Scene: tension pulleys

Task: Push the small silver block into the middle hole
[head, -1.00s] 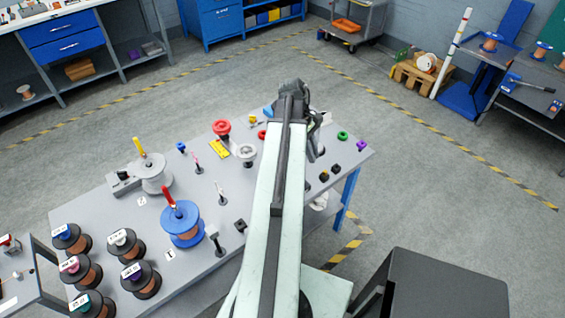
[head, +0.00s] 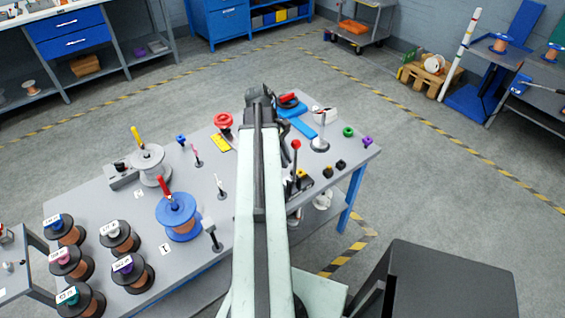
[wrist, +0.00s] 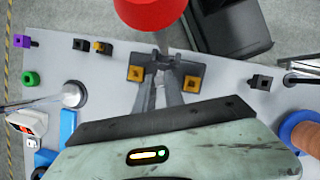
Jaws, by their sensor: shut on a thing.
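In the wrist view my gripper (wrist: 165,68) is shut on a small dark grey piece, mostly hidden between the fingertips. A big red knob (wrist: 150,8) on a grey stem is close beyond the tips; whether the stem touches the gripped piece I cannot tell. The knob also stands right of my arm in the head view (head: 295,145). A black-and-yellow block (wrist: 135,73) sits left of the fingers and another (wrist: 192,84) right of them. In the head view my arm hides the jaws. I cannot pick out a small silver block or a middle hole.
A metal post (head: 320,140), a green piece (head: 348,132) and a purple piece (head: 367,141) stand right of my arm. Several labelled spools fill the left front.

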